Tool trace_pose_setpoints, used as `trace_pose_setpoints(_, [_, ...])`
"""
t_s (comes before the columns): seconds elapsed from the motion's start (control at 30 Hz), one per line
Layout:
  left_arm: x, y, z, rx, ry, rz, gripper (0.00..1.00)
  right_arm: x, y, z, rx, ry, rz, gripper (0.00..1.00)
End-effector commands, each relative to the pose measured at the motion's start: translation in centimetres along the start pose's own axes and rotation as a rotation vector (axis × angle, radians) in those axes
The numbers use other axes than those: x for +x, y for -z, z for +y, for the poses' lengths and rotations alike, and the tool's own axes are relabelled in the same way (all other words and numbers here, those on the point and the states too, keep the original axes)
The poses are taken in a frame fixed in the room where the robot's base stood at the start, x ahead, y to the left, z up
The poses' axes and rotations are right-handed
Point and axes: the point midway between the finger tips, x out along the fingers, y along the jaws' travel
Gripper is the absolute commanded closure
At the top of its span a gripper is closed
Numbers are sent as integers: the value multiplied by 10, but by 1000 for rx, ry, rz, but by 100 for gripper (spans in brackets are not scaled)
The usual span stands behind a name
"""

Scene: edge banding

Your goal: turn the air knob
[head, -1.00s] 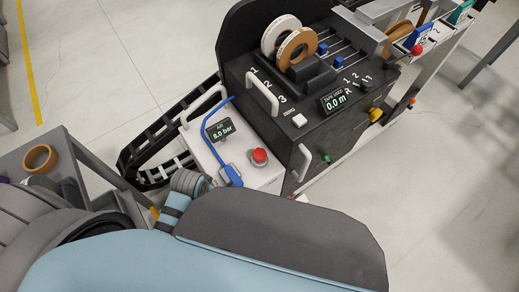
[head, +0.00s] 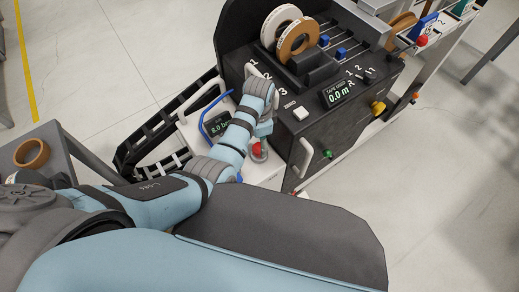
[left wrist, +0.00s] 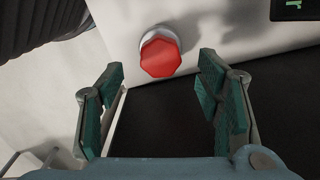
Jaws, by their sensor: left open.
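The red knob (head: 258,150) sits on a grey collar on the white box with the air display (head: 217,126), which reads 8.0 bar in the part I can see. In the left wrist view the red knob (left wrist: 160,56) is faceted and lies ahead, centred between the fingers. My left gripper (head: 263,138) is over the box at the knob, partly hidden by its own wrist. In the left wrist view my left gripper (left wrist: 163,85) is open and empty, with green-padded fingers apart on either side and not closed on the knob. My right gripper is not in view.
A black machine (head: 315,125) with tape rolls and a 0.0 m display stands right beside the white box. A blue hose (head: 213,101) arches over the box.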

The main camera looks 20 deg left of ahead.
Motion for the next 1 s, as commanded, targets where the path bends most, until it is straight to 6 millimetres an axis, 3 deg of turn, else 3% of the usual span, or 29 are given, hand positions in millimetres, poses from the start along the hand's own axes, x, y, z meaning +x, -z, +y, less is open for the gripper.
trace_pose_setpoints(0.03, [17, 0, 0, 0, -1, -2, 41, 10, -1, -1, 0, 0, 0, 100])
trace_pose_setpoints(0.2, [41, 0, 0, -2, 0, 1, 41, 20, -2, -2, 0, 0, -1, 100])
trace_pose_setpoints(0.5, [42, 0, 0, -3, 1, 2, 42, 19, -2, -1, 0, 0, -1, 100])
trace_pose_setpoints(0.8, [42, 0, 0, -3, 1, 2, 89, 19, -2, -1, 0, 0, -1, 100])
trace_pose_setpoints(1.0, [42, 0, 0, -12, 0, 1, 89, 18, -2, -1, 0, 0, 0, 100])
